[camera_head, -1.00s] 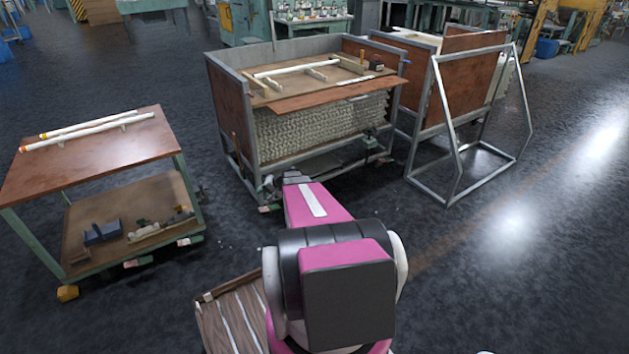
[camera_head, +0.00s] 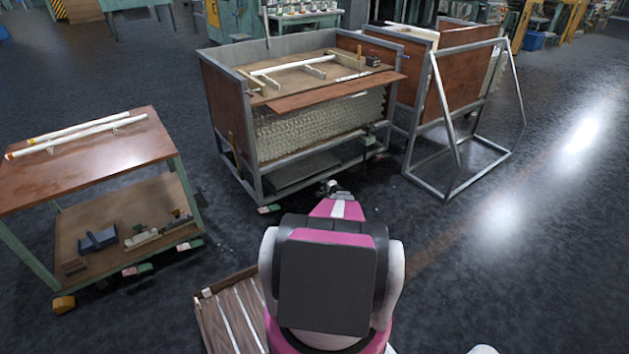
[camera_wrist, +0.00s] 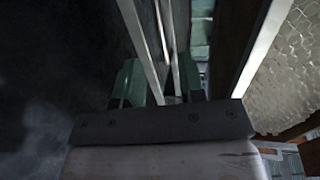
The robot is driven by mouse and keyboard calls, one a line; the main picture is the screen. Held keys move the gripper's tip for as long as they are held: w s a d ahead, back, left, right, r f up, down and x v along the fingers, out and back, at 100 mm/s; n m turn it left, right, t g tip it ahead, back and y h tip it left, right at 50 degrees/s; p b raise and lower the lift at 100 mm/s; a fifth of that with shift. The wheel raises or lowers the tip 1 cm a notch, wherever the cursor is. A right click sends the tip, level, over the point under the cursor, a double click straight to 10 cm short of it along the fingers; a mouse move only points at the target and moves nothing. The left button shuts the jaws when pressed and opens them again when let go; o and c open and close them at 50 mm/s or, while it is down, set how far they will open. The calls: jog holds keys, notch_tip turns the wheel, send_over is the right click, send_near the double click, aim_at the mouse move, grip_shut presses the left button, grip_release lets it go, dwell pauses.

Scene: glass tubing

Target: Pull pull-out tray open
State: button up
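The steel-framed cart (camera_head: 268,185) with brown side panels stands in the middle of the head view. A brown board (camera_head: 325,94) juts from its upper front above a pale honeycomb stack (camera_head: 320,125). A dark flat shelf (camera_head: 305,165) lies low inside the frame. I cannot tell for sure which part is the pull-out tray. My gripper (camera_head: 335,188) is low at the cart's front right. In the wrist view its green fingers (camera_wrist: 160,85) are apart, with thin metal bars between them. Whether they touch a bar is unclear. The honeycomb stack (camera_wrist: 285,70) is at the right there.
A brown-topped table (camera_head: 95,155) with white tubes stands at left. A second panelled cart (camera_head: 455,75) and an angled metal frame (camera_head: 445,160) stand close on the right. A slatted wooden piece (camera_head: 225,315) is at lower left, beside my arm. Open dark floor lies at far right.

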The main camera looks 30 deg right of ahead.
jog(key=x, duration=0.9)
jog(key=shift+w, duration=0.25)
grip_shut()
